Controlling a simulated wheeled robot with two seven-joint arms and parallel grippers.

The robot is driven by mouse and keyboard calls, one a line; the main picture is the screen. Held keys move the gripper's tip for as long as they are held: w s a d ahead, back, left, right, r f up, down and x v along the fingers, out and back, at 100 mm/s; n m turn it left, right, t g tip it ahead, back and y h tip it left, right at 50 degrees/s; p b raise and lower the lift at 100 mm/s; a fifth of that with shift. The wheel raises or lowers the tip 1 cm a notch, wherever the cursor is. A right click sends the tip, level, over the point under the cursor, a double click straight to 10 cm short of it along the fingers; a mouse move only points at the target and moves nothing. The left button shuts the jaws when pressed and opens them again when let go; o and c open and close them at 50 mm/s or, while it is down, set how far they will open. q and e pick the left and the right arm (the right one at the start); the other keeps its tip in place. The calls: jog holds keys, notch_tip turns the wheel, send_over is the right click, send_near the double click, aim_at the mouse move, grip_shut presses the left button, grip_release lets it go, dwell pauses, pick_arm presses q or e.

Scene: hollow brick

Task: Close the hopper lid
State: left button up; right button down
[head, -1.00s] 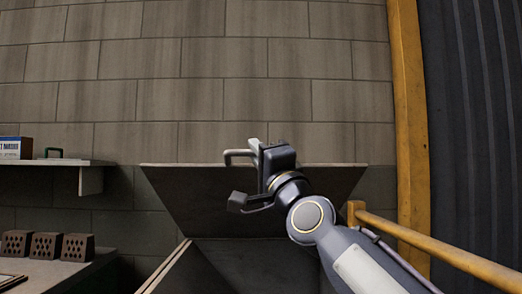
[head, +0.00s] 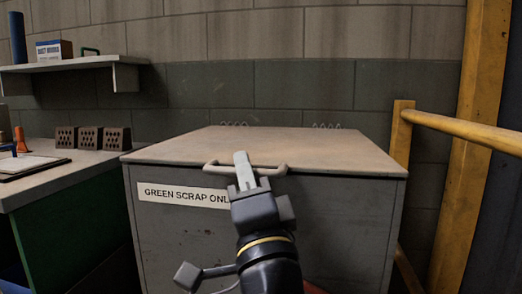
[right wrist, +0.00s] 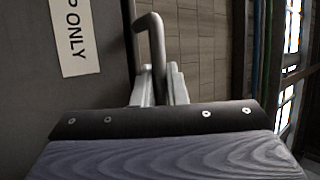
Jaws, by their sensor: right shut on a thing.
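The hopper (head: 340,225) is a grey box with a white label reading GREEN SCRAP ONL, the last part covered by my gripper. Its flat lid (head: 300,145) lies level across the top, with hinges at the back, and no gap shows at the front edge. The grey bar handle (head: 279,169) sits at the lid's front edge. My right gripper (head: 243,170) is shut on the handle, its fingers at the bar. In the right wrist view the handle (right wrist: 155,35) runs between the fingertips (right wrist: 158,80). My left gripper is not in view.
A workbench (head: 75,185) with perforated bricks (head: 90,139) stands at the left, below a wall shelf (head: 95,63). A yellow rail (head: 460,132) and post (head: 460,150) stand at the right. A block wall is close behind the hopper.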

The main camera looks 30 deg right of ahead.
jog(key=shift+w+f, duration=0.15)
jog(key=shift+f, duration=0.6)
jog(key=c, duration=1.5)
grip_release()
jog(key=shift+d, duration=0.1)
jog(key=shift+o, duration=0.2)
jog(key=shift+r, duration=0.1)
